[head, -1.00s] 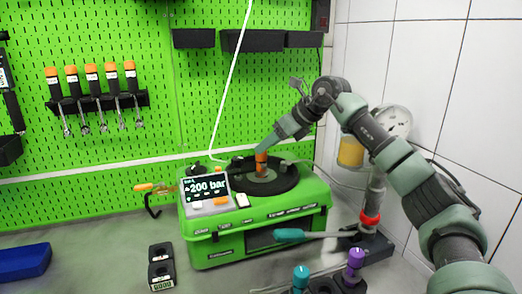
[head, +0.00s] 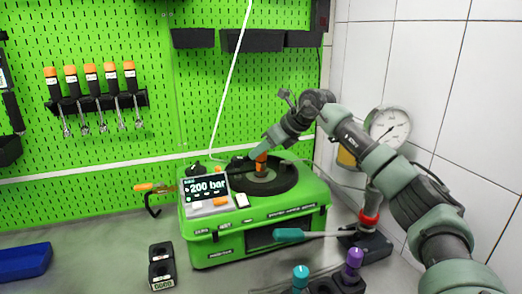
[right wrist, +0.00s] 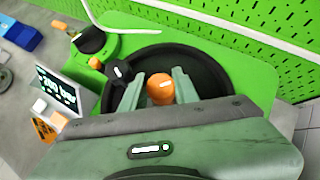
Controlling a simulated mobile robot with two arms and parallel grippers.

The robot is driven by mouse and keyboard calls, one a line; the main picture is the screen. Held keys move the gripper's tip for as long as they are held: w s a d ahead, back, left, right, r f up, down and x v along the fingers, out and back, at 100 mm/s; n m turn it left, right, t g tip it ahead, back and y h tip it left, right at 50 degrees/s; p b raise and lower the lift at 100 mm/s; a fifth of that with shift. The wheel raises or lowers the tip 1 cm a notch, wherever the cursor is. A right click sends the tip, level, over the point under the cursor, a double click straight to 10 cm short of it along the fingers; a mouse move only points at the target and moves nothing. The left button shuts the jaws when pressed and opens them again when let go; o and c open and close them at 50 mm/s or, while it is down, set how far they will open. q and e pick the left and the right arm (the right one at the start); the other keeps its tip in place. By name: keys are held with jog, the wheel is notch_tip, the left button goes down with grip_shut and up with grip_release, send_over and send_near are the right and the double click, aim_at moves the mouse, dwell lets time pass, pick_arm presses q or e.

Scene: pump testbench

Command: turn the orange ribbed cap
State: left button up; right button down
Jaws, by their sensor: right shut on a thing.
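The orange ribbed cap (head: 261,162) stands over the black round plate on top of the green test bench (head: 262,240). In the right wrist view the cap (right wrist: 161,88) sits between the two grey-green fingers of my right gripper (right wrist: 158,90). In the head view my right gripper (head: 262,152) reaches down to the cap from the upper right, and it is shut on the cap. The fingers hide part of the cap's sides. My left gripper is in neither view.
A display (head: 206,187) reading 200 bar sits at the bench's front left. A black knob (right wrist: 121,72) is close to the left finger. Tools hang on the pegboard.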

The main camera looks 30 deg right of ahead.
jog(key=shift+r+n+g+y+p, duration=0.15)
jog(key=shift+n+g+y+p, duration=0.25)
jog(key=shift+n+y+p, duration=0.75)
jog(key=shift+r+n+g+y+p, duration=0.15)
jog(key=shift+n+g+p, duration=0.4)
jog(key=shift+p, duration=1.25)
jog(key=shift+f+n+y+p, duration=0.1)
jog(key=shift+n+y+p, duration=0.3)
jog(key=shift+n+p, duration=0.5)
jog(key=shift+f+n+g+p, duration=0.15)
jog(key=shift+n+g+p, duration=0.15)
jog(key=shift+g, duration=0.05)
jog(key=c, duration=1.1)
grip_release()
jog(key=shift+o, duration=0.2)
